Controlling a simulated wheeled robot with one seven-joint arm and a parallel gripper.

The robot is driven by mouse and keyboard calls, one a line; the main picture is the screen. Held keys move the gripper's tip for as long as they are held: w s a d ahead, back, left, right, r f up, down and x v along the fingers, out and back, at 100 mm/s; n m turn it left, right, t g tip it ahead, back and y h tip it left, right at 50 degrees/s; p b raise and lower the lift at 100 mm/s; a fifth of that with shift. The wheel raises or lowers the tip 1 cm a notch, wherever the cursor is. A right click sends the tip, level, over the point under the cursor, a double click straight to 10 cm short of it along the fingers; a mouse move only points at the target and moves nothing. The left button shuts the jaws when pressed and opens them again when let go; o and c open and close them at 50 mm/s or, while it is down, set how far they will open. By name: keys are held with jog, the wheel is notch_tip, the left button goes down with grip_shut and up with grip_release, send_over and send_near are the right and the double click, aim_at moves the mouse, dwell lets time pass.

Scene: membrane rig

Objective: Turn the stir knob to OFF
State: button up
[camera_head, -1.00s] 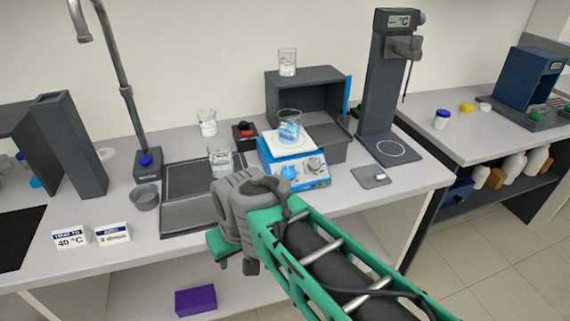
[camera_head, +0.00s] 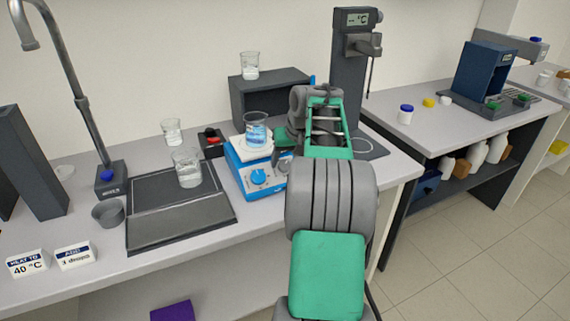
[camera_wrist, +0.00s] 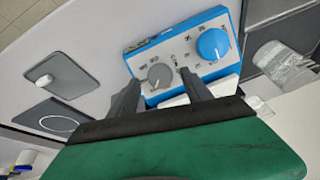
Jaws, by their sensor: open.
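The blue-and-white hotplate stirrer (camera_head: 243,178) stands on the bench with a beaker of blue liquid (camera_head: 256,130) on its plate. Its front panel carries a blue knob (camera_wrist: 213,44) and a grey knob (camera_wrist: 160,76), each with a white pointer line. The panel lettering is too small to read, so I cannot tell which knob is for stirring. My gripper (camera_wrist: 160,80) is open, its two dark fingers on either side of the grey knob in the wrist view. I cannot tell whether they touch it. In the head view, my gripper (camera_head: 283,150) is at the stirrer's right side, partly covering the panel.
A glass beaker (camera_head: 187,168) stands left of the stirrer on the dark sink cover (camera_head: 165,229). A dark open box (camera_head: 240,98) is behind the stirrer. A tall stand with a °C display (camera_head: 347,75) is at the back right. Two label cards (camera_head: 76,256) stand front left.

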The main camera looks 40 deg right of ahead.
jog(key=shift+x, duration=1)
grip_shut()
